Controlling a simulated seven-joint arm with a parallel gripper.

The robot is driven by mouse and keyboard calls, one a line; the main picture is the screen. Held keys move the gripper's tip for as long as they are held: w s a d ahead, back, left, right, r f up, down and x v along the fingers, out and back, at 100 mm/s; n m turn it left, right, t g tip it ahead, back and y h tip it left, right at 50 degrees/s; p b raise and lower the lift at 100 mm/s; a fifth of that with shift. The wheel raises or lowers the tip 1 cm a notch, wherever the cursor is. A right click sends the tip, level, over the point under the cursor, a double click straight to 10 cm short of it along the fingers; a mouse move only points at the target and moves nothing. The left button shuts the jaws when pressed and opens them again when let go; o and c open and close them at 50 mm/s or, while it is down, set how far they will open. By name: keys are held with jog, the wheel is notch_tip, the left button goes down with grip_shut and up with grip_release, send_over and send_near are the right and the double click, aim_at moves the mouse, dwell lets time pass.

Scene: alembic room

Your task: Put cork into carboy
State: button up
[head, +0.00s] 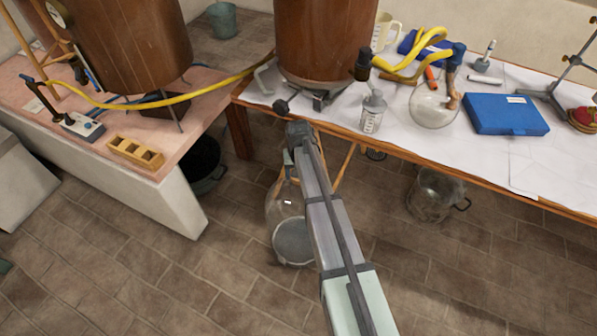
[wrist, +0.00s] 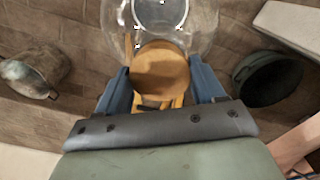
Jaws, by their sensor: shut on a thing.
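My gripper (wrist: 160,78) is shut on a round, tan cork (wrist: 160,68), held between its two blue fingers in the wrist view. The clear glass carboy (head: 290,222) stands on the tiled floor in front of the table in the head view. It also shows behind the cork in the wrist view (wrist: 203,28). In the head view my gripper (head: 295,140) is over the carboy's upper part, and my arm covers its right side. The cork cannot be made out there. The carboy's mouth is hidden, so I cannot tell whether the cork touches it.
A white-topped table (head: 385,142) with a wooden edge lies just beyond my gripper. A pink-topped bench (head: 95,135) stands left.

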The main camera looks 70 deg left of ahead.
jog(key=shift+f, duration=0.75)
dwell(2.2)
jog(key=o, duration=1)
jog(key=shift+o, duration=0.3)
jog(key=shift+r, duration=0.2)
jog(key=shift+r, duration=3.35)
